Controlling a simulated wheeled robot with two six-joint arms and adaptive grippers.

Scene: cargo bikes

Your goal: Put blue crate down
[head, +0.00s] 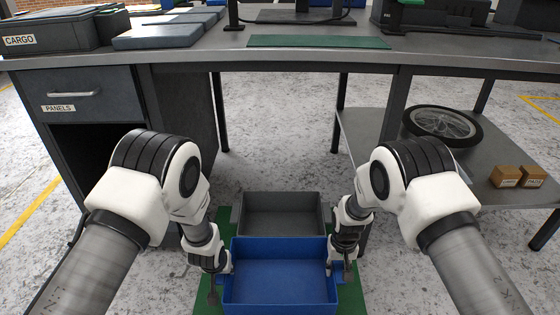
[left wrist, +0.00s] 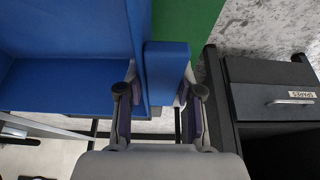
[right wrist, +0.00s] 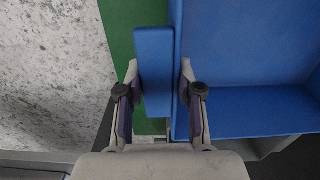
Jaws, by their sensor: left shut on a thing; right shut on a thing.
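The blue crate (head: 280,283) is open-topped and looks empty. It is low in front of me, over a green mat (head: 352,294) and just in front of a grey crate (head: 281,215). My left gripper (head: 222,275) is shut on the crate's left handle, which shows between the fingers in the left wrist view (left wrist: 166,75). My right gripper (head: 337,268) is shut on the right handle, seen between the fingers in the right wrist view (right wrist: 154,72). I cannot tell whether the crate's underside touches anything.
A workbench (head: 300,57) stands beyond the crates, with a dark drawer cabinet (head: 120,100) at left. Bare concrete floor lies under the bench.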

